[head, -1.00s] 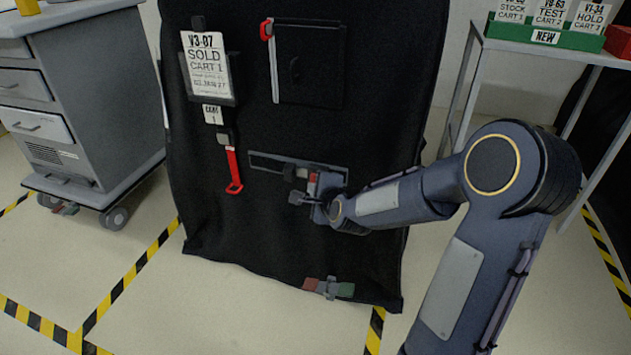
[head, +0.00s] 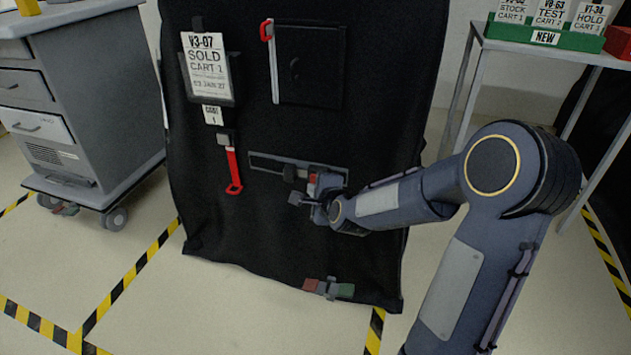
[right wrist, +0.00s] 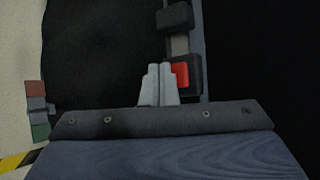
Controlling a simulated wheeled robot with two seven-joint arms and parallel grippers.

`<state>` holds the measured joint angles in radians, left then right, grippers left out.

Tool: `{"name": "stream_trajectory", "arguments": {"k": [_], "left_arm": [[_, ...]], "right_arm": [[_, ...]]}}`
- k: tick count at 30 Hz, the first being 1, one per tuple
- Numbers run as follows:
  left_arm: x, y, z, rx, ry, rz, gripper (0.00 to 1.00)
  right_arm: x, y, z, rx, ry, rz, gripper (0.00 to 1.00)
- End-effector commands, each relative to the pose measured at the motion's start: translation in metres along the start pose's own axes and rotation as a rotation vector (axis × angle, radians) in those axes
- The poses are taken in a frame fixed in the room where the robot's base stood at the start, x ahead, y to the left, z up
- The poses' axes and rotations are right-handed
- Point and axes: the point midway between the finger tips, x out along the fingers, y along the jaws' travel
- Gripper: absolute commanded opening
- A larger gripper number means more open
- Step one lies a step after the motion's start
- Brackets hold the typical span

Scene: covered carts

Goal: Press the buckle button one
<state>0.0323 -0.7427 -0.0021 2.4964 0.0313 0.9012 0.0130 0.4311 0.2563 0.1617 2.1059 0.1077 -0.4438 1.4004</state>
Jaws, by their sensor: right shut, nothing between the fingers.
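The buckle on the black cover has a dark housing with a red button (right wrist: 182,75), seen up close in the right wrist view. In the head view the red button (head: 312,178) shows on a grey strap band, partly hidden by my gripper. My right gripper (right wrist: 159,67) is shut and empty. Its fingertips appear just beside the red button in the right wrist view; I cannot tell whether they touch the buckle. In the head view the right gripper (head: 295,198) is in front of the cover, just below the buckle. My left gripper is not in view.
A grey drawer cart (head: 100,110) stands left. A table with a green tag box (head: 545,35) stands right. Striped tape marks the floor.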

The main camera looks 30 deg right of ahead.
Motion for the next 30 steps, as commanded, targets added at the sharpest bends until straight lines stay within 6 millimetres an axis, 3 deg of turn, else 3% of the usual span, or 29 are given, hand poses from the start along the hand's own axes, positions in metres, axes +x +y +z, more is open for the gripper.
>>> {"name": "stream_trajectory", "arguments": {"k": [30], "left_arm": [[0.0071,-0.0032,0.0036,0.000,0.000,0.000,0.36]], "right_arm": [[0.0062,-0.0037,-0.0048,0.000,0.001,-0.001,0.00]]}}
